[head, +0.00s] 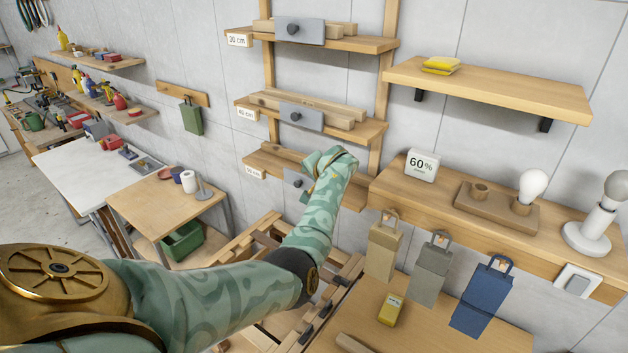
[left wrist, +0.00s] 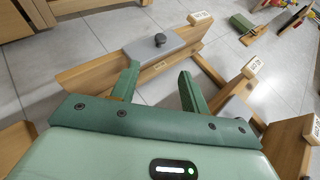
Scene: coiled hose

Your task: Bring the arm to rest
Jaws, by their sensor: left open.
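My left arm, in a green patterned cover, reaches from the lower left up to the wall rack in the head view. My left gripper (head: 314,177) is at the lowest rack shelf (head: 262,163), in front of its right part. In the left wrist view the two green fingers (left wrist: 158,88) are apart with nothing between them. A grey plate with a dark knob (left wrist: 172,46) on a wooden shelf lies beyond the fingertips. I cannot tell whether the fingers touch the shelf. My right gripper is not in view.
A wooden wall shelf with a 60% sign (head: 422,165) and bulbs stands right of the gripper. Coloured bags (head: 430,268) hang below it. A small wooden table (head: 160,203) and a white table (head: 85,167) stand left. Coiled hoses (head: 33,12) hang far left.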

